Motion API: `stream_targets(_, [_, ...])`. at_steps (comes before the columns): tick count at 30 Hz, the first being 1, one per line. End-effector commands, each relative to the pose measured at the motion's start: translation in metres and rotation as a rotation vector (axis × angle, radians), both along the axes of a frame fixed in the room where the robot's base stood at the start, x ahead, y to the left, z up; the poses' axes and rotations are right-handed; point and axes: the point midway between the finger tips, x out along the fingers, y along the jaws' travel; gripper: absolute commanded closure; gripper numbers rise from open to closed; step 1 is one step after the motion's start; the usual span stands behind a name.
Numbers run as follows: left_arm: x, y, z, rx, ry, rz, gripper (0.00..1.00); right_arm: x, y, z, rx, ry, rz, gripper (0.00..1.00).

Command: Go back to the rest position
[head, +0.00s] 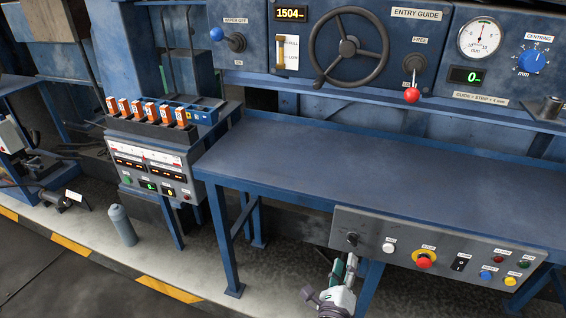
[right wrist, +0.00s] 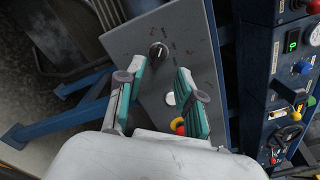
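My right gripper (head: 344,268) is at the bottom middle of the head view, just below the left end of a grey control panel (head: 450,254). In the right wrist view its two green-padded fingers stand apart with nothing between them, so the right gripper (right wrist: 160,85) is open and empty. A black rotary knob (right wrist: 158,52) on the panel shows beyond the fingertips, apart from them. The same knob also shows in the head view (head: 352,240). My left gripper is not in view.
The panel hangs under the front edge of a bare blue table (head: 370,165). It carries a red emergency button (head: 424,261) and several small buttons. A handwheel (head: 348,47) and a red-knobbed lever (head: 411,95) are behind. A grey cylinder (head: 122,226) stands on the floor at left.

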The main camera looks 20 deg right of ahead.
Motion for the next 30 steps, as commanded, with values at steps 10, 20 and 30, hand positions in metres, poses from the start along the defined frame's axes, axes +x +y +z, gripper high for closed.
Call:
stream_targets(10, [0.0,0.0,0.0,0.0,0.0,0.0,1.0,-0.004,0.067,-0.122,-0.507,0.424,0.385,0.64])
stream_targets(20, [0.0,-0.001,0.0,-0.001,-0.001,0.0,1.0,-0.133,0.116,-0.33,-1.232,0.971,1.104,0.64])
stream_targets(30, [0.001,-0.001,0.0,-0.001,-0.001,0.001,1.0,-0.328,0.067,-0.444,-1.724,1.264,1.849,0.64])
